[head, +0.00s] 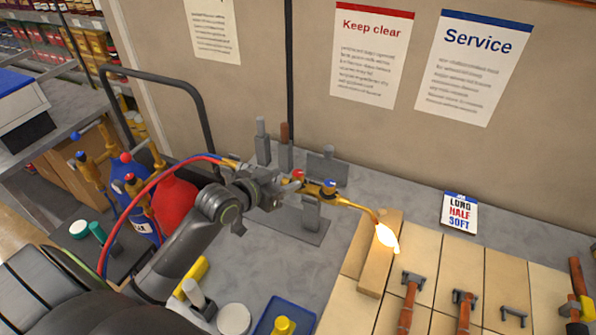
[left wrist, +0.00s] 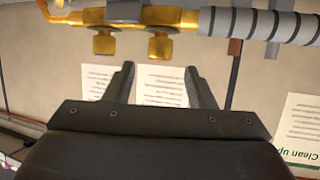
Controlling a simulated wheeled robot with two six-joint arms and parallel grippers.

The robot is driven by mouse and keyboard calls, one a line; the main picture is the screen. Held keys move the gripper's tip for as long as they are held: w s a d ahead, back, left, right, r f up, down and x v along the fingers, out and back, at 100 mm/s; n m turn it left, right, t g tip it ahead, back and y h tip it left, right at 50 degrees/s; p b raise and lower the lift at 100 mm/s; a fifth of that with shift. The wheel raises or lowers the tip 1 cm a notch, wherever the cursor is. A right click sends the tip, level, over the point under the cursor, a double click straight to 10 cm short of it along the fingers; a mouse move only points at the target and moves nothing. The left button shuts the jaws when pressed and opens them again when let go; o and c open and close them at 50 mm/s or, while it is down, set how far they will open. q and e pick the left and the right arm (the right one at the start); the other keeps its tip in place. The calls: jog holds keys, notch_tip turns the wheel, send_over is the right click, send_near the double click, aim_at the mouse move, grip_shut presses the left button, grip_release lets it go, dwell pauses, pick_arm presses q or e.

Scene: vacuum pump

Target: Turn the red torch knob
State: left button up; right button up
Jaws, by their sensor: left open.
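The brass torch (head: 345,203) rests on a grey stand (head: 311,215) on the bench, with a bright flame (head: 387,236) at its tip. The red torch knob (head: 298,175) is just beyond my left gripper (head: 282,190), and a blue knob (head: 330,184) is to its right. In the left wrist view my left gripper (left wrist: 159,70) is open and empty. A brass knob (left wrist: 160,47) lies ahead, roughly in line with the gap between the fingers; another brass knob (left wrist: 104,42) is to its left. Neither shows red or blue there. My right gripper is not in view.
A red hose (head: 135,200) and a blue hose run from the torch to the red cylinder (head: 176,207) and blue cylinder at left. Pale bricks (head: 415,247) and copper pipe pieces (head: 409,303) lie at right, near the flame. A blue tray (head: 302,313) is in front.

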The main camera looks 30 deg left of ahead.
aim_at(296, 175)
pick_arm(q)
jog(key=p+x, duration=0.1)
jog(key=x, duration=0.4)
jog(key=shift+x, duration=0.8)
jog(key=c, duration=1)
